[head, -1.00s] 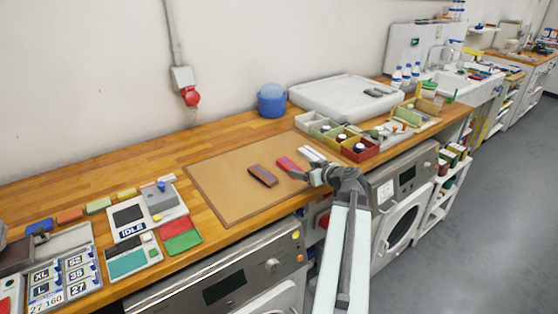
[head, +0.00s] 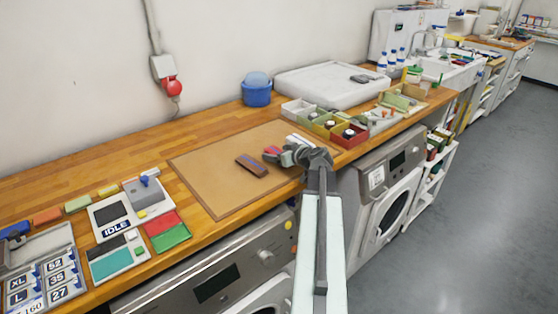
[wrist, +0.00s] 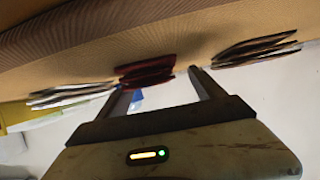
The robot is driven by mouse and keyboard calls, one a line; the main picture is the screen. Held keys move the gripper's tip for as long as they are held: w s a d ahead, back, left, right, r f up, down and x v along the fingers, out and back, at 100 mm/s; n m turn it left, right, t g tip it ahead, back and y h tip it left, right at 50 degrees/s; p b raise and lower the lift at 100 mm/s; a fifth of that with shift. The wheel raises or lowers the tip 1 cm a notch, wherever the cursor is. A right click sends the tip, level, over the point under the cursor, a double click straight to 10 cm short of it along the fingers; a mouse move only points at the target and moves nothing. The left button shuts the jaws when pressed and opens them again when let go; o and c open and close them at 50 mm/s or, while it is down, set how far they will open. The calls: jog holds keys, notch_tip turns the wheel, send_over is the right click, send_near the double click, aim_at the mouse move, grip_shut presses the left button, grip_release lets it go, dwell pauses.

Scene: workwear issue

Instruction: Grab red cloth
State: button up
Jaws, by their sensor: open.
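The red cloth (head: 270,151) is a small folded stack on the tan mat, partly hidden by my gripper (head: 283,156) in the head view. In the wrist view the dark red cloth (wrist: 147,72) lies just beyond and between the fingertips of my gripper (wrist: 153,82). The gripper is open, with nothing visibly held. Whether a finger touches the cloth cannot be told.
A brown cloth (head: 252,165) and a white cloth (head: 296,138) lie on either side of the red one. The tan mat (head: 215,175) is otherwise mostly clear. Small coloured bins (head: 349,137) stand to the right, near a white tray (head: 318,84).

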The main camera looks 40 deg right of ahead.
jog(key=shift+w+f, duration=0.15)
jog(key=shift+w, duration=0.2)
jog(key=shift+s, duration=0.1)
jog(key=c, duration=1.4)
jog(key=shift+c, duration=0.2)
